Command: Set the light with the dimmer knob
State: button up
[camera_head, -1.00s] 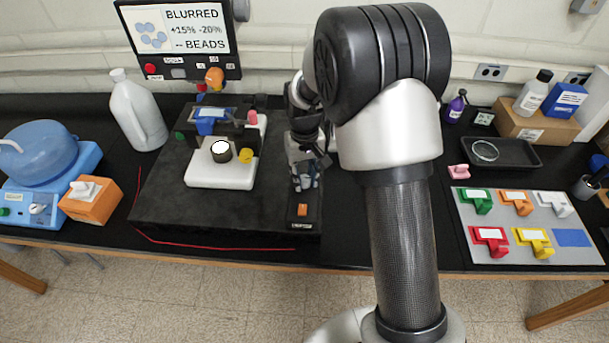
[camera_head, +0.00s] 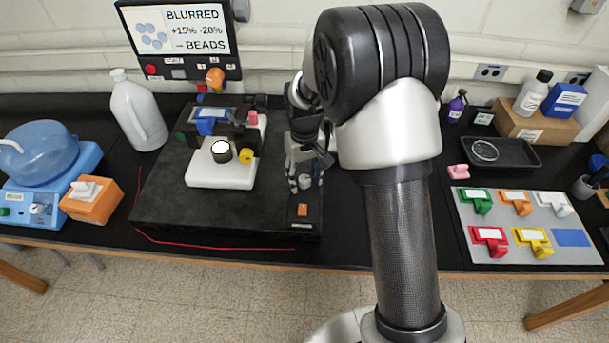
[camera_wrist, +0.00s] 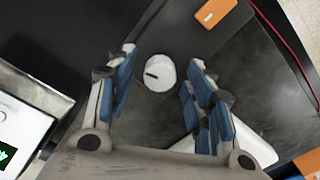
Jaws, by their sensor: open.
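The dimmer knob is a white round cap with a short black mark. In the wrist view the knob (camera_wrist: 160,73) sits between the two blue-padded fingers of my gripper (camera_wrist: 162,60), which are spread with a gap on each side. In the head view the knob (camera_head: 304,181) shows just below my gripper (camera_head: 305,160), on a dark box with an orange switch (camera_head: 302,210). The white microscope-like stand (camera_head: 220,175) has a bright white disc (camera_head: 221,147) above a dark cylinder. The screen (camera_head: 180,30) reads BLURRED, +15% -20%, BEADS.
The dark platform (camera_head: 170,205) carries the stand and the knob box. A red cable (camera_head: 200,243) runs along its front edge. A white jug (camera_head: 138,110) and an orange box (camera_head: 91,198) are left. A panel of coloured hooks (camera_head: 520,205) and a black tray (camera_head: 500,153) are right.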

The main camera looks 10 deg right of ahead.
aim_at(305, 178)
notch_tip(305, 178, up, 12)
dwell(0.5)
